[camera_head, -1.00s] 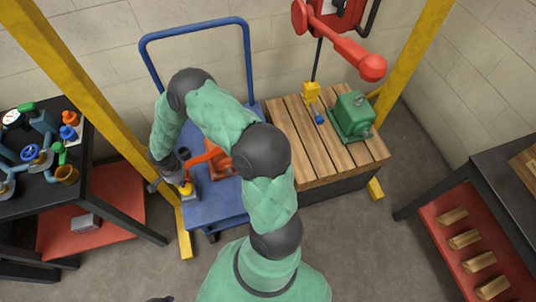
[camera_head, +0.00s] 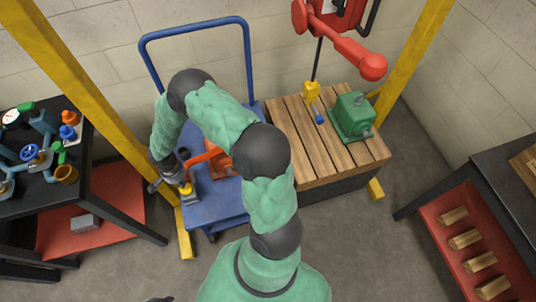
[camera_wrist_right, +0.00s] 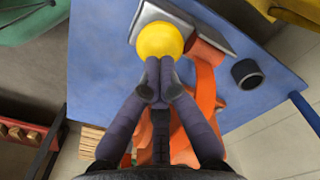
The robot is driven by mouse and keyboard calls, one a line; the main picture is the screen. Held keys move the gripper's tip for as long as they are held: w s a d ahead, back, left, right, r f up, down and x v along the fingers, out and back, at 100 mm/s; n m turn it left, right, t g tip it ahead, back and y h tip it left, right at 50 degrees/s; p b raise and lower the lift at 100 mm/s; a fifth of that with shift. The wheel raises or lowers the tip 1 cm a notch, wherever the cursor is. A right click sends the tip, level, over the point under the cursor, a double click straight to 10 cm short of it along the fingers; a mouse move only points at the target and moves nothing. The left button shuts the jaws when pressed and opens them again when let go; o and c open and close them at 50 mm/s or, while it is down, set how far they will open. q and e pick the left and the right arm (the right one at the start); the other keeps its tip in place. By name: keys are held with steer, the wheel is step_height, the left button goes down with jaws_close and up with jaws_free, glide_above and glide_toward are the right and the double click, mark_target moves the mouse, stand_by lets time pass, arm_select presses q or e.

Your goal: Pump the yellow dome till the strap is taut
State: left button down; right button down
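The yellow dome (camera_head: 186,189) sits on a grey metal base (camera_wrist_right: 210,24) at the left front of the blue cart. It shows large in the right wrist view (camera_wrist_right: 160,40). My right gripper (camera_wrist_right: 159,92) has its fingers together, with the tips at the dome's near edge; contact is hard to judge. An orange band (camera_wrist_right: 206,98), apparently the strap, runs from the base beside the dome over an orange motor (camera_head: 220,165). I cannot tell how taut it is. A dark shape at the bottom edge of the head view may be my left gripper (camera_head: 158,299).
The blue cart (camera_head: 215,208) has a tall handle. A yellow post (camera_head: 98,102) stands left of it. A wooden pallet (camera_head: 305,155) with a green motor (camera_head: 352,117) and a hanging yellow hook block (camera_head: 311,92) is at right. Dark benches stand at both sides.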

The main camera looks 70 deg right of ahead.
steer(key=shift+f+b, duration=0.4)
steer(key=shift+f, duration=0.45)
steer(key=shift+f, duration=0.9)
steer(key=shift+r+p, duration=0.9)
steer(key=shift+r, duration=1.05)
steer(key=shift+f+b, duration=0.95)
steer(key=shift+f, duration=0.15)
